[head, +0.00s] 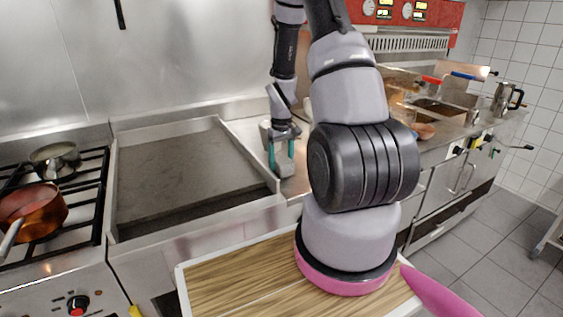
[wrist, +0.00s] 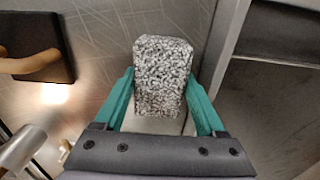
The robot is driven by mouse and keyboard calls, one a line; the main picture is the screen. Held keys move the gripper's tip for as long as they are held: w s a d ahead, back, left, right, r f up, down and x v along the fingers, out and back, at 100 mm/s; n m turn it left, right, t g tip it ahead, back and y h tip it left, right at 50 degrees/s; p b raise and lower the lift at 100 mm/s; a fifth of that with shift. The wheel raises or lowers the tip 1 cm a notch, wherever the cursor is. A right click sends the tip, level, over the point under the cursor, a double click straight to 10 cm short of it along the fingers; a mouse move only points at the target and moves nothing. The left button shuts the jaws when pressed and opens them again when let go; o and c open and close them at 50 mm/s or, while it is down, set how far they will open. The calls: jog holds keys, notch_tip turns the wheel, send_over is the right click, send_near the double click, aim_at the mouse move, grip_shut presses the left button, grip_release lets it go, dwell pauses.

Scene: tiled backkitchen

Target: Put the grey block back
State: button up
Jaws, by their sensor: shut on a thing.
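The grey block (wrist: 163,75) is a speckled grey-and-white upright-looking box between the teal fingers in the wrist view. My gripper (wrist: 162,100) is shut on it, one finger on each side. In the head view my gripper (head: 281,153) points down over the steel counter just right of the sunken griddle. The block shows there only as a small grey patch (head: 284,169) at the fingertips. I cannot tell whether its underside touches the counter.
The griddle (head: 185,170) lies left of my gripper, with a raised steel edge. A stove with a copper pan (head: 33,205) is at far left. A fryer (head: 440,108) and a metal pot (head: 505,98) stand at right. A dark square object (wrist: 38,45) shows in the wrist view.

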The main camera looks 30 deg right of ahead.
jog(key=shift+f, duration=0.2)
jog(key=o, duration=1.6)
jog(key=shift+c, duration=0.2)
notch_tip(320, 180, up, 12)
notch_tip(320, 180, up, 15)
jog(key=m+t, duration=0.2)
jog(key=t, duration=0.1)
send_over(281, 158)
jog(key=s+a, duration=0.6)
jog(key=s+a+r+m+t+y, duration=0.1)
jog(key=s+a+r+t, duration=0.1)
jog(key=s+r, duration=0.3)
jog(key=s+a+r+m+t+y, duration=0.1)
jog(key=s+a+r+t, duration=0.1)
jog(key=s+a+r, duration=0.3)
jog(key=s+r, duration=0.1)
jog(key=s, duration=0.3)
jog(key=shift+a+r+m, duration=0.15)
jog(key=shift+a+m, duration=0.1)
jog(key=shift+m, duration=0.05)
